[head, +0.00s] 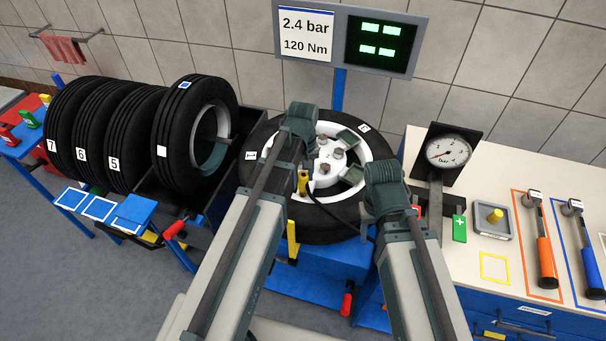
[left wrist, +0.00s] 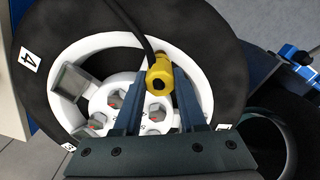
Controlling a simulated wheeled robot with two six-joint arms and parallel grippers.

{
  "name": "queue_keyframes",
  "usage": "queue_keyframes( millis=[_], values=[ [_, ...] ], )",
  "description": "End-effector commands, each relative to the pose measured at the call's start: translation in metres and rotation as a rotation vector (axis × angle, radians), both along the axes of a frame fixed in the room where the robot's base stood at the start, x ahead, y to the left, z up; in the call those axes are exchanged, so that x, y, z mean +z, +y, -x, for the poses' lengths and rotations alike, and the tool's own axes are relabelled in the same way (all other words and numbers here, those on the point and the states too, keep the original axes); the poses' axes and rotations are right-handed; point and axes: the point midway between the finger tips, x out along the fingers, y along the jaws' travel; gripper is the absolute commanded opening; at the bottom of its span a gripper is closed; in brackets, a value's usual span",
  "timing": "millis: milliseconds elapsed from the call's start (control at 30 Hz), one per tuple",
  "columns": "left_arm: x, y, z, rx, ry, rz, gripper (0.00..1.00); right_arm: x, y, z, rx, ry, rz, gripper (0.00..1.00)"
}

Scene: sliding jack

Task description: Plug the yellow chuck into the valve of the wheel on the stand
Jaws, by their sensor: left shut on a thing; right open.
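The yellow chuck (head: 303,182) is over the near left part of the wheel on the stand (head: 259,142). The black hose (head: 343,222) runs from it to the right. In the left wrist view, my left gripper (left wrist: 160,72) is shut on the chuck (left wrist: 158,80), with a dark finger on each side. The chuck is in front of the white rim (left wrist: 60,62), near its inner edge. I cannot make out the valve, nor whether the chuck touches it.
Several spare tyres (head: 125,140) stand in a rack at the left. At the right, a pressure gauge (head: 449,151), a grey tray (head: 494,219) and orange and blue wrenches (head: 545,262) are on the bench. A display sign (head: 345,40) rises behind the wheel.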

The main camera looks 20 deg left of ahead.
Motion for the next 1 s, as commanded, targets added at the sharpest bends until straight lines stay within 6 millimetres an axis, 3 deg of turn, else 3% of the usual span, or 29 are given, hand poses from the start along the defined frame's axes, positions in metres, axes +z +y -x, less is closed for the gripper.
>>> queue_keyframes(
  millis=[1000],
  values=[
    [-0.013, 0.000, 0.000, 0.000, 0.000, 0.000, 0.00, -0.013, 0.000, 0.000, 0.000, 0.000, 0.000, 0.50]
  ],
)
